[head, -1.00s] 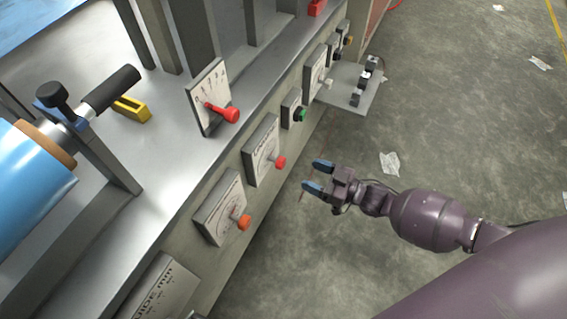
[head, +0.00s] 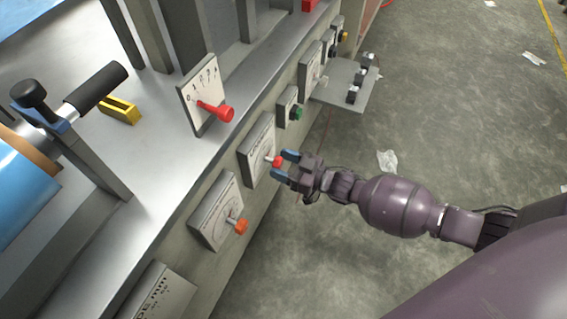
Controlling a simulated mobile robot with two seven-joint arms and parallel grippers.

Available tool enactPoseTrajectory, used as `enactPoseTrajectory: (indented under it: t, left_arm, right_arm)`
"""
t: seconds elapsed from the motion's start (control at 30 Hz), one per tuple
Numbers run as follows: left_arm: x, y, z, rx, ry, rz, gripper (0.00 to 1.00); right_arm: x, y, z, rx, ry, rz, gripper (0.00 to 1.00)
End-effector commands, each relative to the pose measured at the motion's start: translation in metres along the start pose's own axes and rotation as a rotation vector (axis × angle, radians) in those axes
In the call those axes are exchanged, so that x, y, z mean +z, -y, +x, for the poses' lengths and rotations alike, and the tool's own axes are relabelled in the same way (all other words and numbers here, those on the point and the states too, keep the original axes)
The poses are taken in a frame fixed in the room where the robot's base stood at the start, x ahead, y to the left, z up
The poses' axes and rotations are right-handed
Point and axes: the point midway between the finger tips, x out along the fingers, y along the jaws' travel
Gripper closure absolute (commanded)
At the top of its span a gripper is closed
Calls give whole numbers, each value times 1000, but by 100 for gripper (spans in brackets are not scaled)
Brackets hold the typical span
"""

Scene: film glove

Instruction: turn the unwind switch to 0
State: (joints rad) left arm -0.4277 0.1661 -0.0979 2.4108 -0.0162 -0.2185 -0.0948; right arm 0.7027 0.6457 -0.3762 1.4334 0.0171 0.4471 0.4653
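A grey switch box (head: 257,146) with a white face and a red-tipped knob (head: 275,161) is on the front of the machine in the head view. Its lettering is too small to read surely, so I cannot tell its setting or confirm that it is the unwind switch. My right gripper (head: 284,165) is open at this red knob, with one blue fingertip above it and one below. I cannot tell whether the fingers touch the knob. My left gripper is not in view.
A similar box with an orange knob (head: 239,226) is just below left. A green button box (head: 291,107) is above right. A plate with a red lever (head: 219,111) and numbers stands on the machine's top. A small shelf (head: 349,83) juts out farther back. Open floor lies right.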

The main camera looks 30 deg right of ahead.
Motion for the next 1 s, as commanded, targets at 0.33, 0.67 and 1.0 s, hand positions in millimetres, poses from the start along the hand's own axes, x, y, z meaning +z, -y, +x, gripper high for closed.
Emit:
enactPoseTrajectory:
  t: [0.33, 0.67, 1.0]
  left_arm:
    - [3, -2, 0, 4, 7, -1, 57]
    - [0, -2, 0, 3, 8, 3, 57]
    - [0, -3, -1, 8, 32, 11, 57]
  right_arm:
    - [0, 0, 0, 0, 0, -1, 84]
    - [-1, 0, 0, 0, 0, -83, 84]
    - [-1, 1, 0, 2, 0, -356, 84]
